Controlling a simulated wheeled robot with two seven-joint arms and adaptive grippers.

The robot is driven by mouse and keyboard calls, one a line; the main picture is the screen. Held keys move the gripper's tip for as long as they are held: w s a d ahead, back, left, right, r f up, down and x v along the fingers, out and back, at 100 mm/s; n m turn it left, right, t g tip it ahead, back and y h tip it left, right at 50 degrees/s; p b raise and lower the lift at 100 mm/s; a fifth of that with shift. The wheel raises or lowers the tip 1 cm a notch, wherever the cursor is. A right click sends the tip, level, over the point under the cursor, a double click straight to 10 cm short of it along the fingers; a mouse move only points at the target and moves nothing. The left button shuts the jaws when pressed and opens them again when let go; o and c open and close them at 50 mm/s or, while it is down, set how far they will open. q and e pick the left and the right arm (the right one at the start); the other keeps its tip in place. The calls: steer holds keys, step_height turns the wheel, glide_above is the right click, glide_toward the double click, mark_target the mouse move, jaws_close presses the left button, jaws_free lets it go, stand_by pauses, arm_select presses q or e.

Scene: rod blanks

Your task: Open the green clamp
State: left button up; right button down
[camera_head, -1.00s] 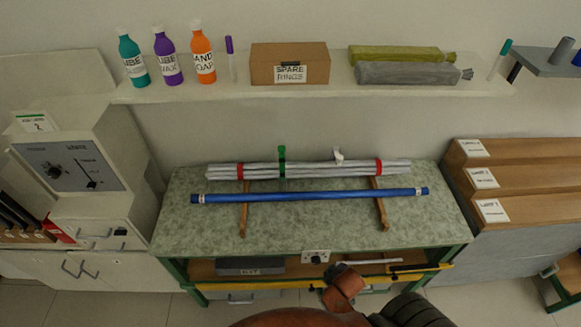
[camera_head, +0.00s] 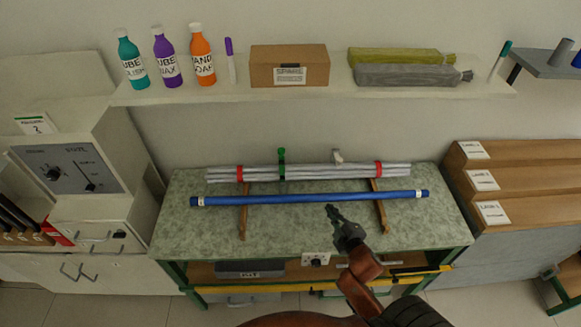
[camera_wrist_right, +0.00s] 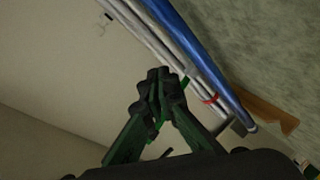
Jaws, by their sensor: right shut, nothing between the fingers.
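The green clamp (camera_head: 282,168) stands upright across the bundle of pale rods (camera_head: 310,172) on the workbench, left of the bundle's middle. I cannot tell whether its arm is latched. My right gripper (camera_head: 332,209) is shut and empty in the head view, in front of the blue rod (camera_head: 300,198) and to the right of and nearer than the clamp. In the right wrist view its dark green fingers (camera_wrist_right: 160,80) are together, with the rods beyond them. Bright green bits show beside the fingers, but I cannot tell whether they are the clamp. My left gripper is out of view.
A white clamp (camera_head: 338,157) and red bands (camera_head: 378,169) are also on the bundle. Wooden supports (camera_head: 243,218) lie under the rods. A shelf (camera_head: 200,95) with bottles and a spare rings box (camera_head: 289,65) is above. The bench top (camera_head: 290,235) is clear in front.

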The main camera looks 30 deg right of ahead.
mark_target(282, 167)
steer(key=w+a+r+n+t+y, duration=0.2)
steer(key=a+r+n+t+y, duration=0.1)
steer(key=r+n+y, duration=0.3)
steer(key=w+a+r+n+t+y, duration=0.2)
steer(key=a+r+n+y, duration=0.15)
steer(key=n, duration=0.55)
steer(key=shift+w+d+r+p+x, duration=0.15)
steer(key=shift+d+p+x, duration=0.25)
steer(key=shift+x, duration=1.65)
steer(key=shift+d+r+p+x, duration=0.3)
steer(key=shift+d+x, duration=0.2)
steer(key=shift+x, duration=1.55)
steer(key=shift+w+d+r+p+x, duration=0.15)
steer(key=shift+d+p+x, duration=0.25)
steer(key=shift+x, duration=1.65)
steer(key=shift+s+d, duration=0.1)
